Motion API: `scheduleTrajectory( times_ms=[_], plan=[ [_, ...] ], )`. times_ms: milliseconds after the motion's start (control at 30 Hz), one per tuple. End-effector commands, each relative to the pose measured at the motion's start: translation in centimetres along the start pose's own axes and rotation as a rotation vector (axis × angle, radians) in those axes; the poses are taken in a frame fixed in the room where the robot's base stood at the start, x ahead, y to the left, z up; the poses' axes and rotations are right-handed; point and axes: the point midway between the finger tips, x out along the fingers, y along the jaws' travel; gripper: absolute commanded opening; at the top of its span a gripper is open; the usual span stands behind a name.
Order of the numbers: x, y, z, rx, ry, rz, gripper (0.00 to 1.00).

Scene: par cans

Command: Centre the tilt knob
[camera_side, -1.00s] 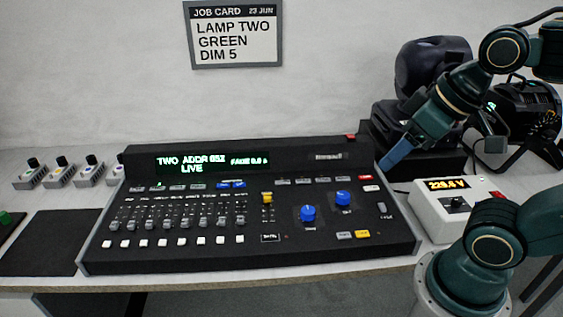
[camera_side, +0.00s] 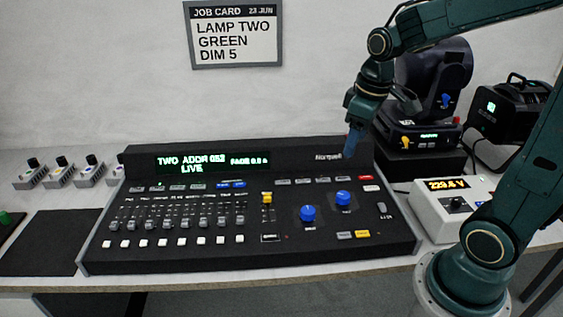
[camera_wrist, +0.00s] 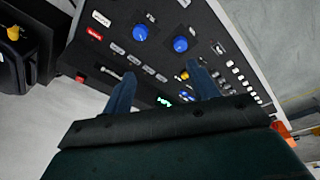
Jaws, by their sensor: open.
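The black lighting console (camera_side: 150,258) lies on the table and carries two blue knobs. The right, farther knob (camera_side: 343,198) also shows in the wrist view (camera_wrist: 140,32). The left, nearer knob (camera_side: 308,213) also shows in the wrist view (camera_wrist: 180,44). Their labels are too small to read surely, so I cannot tell which is tilt. My gripper (camera_side: 352,152) is above the back right of the console, behind and above the knobs, touching neither. In the wrist view its blue fingers (camera_wrist: 163,88) are apart with nothing between them.
The console display (camera_side: 212,162) reads TWO, ADDR 052, LIVE. Faders and a yellow-capped lever (camera_side: 267,197) stand left of the knobs. A white meter box (camera_side: 455,205) stands right, a moving-head lamp (camera_side: 432,75) behind. The job card (camera_side: 235,35) hangs on the wall.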

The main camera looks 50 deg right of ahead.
Motion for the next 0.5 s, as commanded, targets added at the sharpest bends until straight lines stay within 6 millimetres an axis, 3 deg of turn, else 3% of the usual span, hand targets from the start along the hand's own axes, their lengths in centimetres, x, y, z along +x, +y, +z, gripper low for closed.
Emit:
scheduleTrajectory(
  times_ms=[300, 500],
  plan=[
    [5.6, 4.4, -1.4, -0.056, -0.112, -0.049, 0.59],
    [8.0, 6.1, -1.5, -0.081, -0.148, -0.073, 0.59]
  ],
)
